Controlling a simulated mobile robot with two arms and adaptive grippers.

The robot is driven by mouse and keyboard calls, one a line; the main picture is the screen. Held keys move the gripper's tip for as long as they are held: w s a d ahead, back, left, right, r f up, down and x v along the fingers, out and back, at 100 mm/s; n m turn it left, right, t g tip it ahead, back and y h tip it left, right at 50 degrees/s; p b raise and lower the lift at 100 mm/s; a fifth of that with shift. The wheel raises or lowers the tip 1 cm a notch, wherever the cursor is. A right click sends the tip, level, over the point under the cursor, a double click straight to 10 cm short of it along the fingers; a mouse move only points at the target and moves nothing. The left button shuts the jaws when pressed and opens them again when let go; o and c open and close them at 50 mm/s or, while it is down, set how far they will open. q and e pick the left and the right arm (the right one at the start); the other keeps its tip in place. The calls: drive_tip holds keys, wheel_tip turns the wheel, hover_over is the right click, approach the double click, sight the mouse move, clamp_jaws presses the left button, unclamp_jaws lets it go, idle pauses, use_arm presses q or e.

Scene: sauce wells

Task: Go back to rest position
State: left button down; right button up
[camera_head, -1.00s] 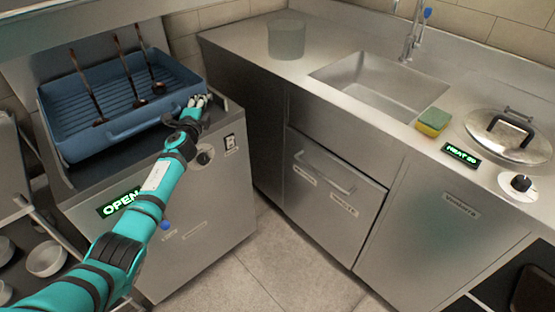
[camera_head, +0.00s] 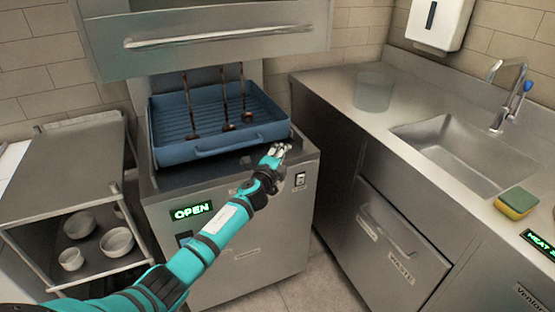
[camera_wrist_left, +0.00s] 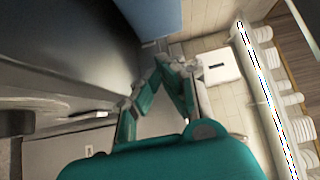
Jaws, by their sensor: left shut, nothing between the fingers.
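My left arm reaches in from the lower left in the head view. Its gripper (camera_head: 279,149) is near the front right corner of the dishwasher (camera_head: 245,235), just right of the blue rack (camera_head: 221,143). The gripper is shut and empty; in the left wrist view its fingers (camera_wrist_left: 165,62) come together with nothing between them. Whether it touches the machine, I cannot tell. The blue rack sits on the dishwasher under its raised hood (camera_head: 205,40) and holds three dark ladles (camera_head: 226,100). My right gripper is not in view.
A steel counter with a sink (camera_head: 455,152) runs along the right. On it are a translucent round container (camera_head: 373,92) and a yellow-green sponge (camera_head: 515,203). A cart (camera_head: 62,172) with several bowls stands left. A dispenser (camera_head: 437,22) hangs on the back wall.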

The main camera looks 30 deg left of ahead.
use_arm(q)
drive_tip(key=s, duration=0.4)
drive_tip(key=s+d, duration=0.1)
drive_tip(key=s, duration=0.1)
drive_tip(key=shift+p, duration=0.3)
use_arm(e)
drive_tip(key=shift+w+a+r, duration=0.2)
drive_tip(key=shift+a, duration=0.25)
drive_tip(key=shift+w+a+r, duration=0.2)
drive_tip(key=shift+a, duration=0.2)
